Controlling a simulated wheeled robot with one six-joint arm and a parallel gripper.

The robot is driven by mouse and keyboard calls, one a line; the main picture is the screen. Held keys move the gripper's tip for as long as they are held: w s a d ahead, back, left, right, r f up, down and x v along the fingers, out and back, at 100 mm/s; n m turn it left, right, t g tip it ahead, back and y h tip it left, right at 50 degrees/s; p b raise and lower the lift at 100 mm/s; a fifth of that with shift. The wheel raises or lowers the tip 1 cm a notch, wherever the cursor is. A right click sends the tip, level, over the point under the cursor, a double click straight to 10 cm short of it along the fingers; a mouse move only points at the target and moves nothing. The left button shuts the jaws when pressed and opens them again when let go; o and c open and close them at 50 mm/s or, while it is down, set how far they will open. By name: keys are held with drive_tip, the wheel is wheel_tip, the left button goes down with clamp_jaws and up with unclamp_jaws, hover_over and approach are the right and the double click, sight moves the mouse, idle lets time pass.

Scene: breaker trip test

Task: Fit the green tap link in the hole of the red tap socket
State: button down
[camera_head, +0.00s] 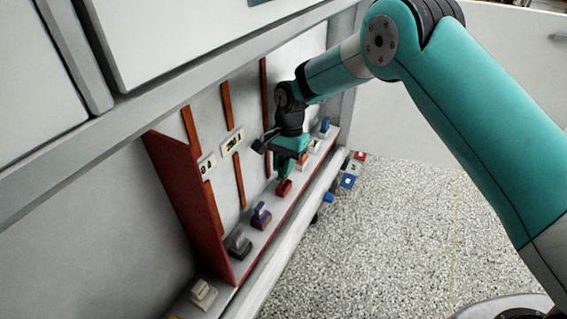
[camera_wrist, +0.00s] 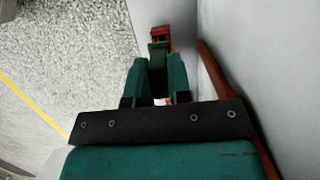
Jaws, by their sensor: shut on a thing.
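My gripper (camera_head: 285,165) points down over the narrow shelf and is shut on the green tap link. In the wrist view the green tap link (camera_wrist: 157,50) sits between the fingertips of my gripper (camera_wrist: 157,68). The red tap socket (camera_head: 284,188) stands on the shelf directly below the gripper in the head view. In the wrist view the red tap socket (camera_wrist: 160,33) shows just beyond the link and overlaps it. The hole is hidden, and I cannot tell whether the link is inside it, touching it or just above it.
A purple piece on a base (camera_head: 261,215) and a dark grey one (camera_head: 238,245) stand nearer on the shelf. A red side panel (camera_head: 185,190) and the back wall with orange-brown strips (camera_head: 240,180) bound the space. Coloured blocks (camera_head: 348,181) appear beyond the shelf's right edge.

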drive_tip(key=shift+f, duration=1.8)
drive_tip(key=c, duration=1)
unclamp_jaws()
drive_tip(key=p+v, duration=0.3)
drive_tip(key=v, duration=0.4)
drive_tip(key=shift+r, duration=0.25)
drive_tip(key=shift+f, duration=0.1)
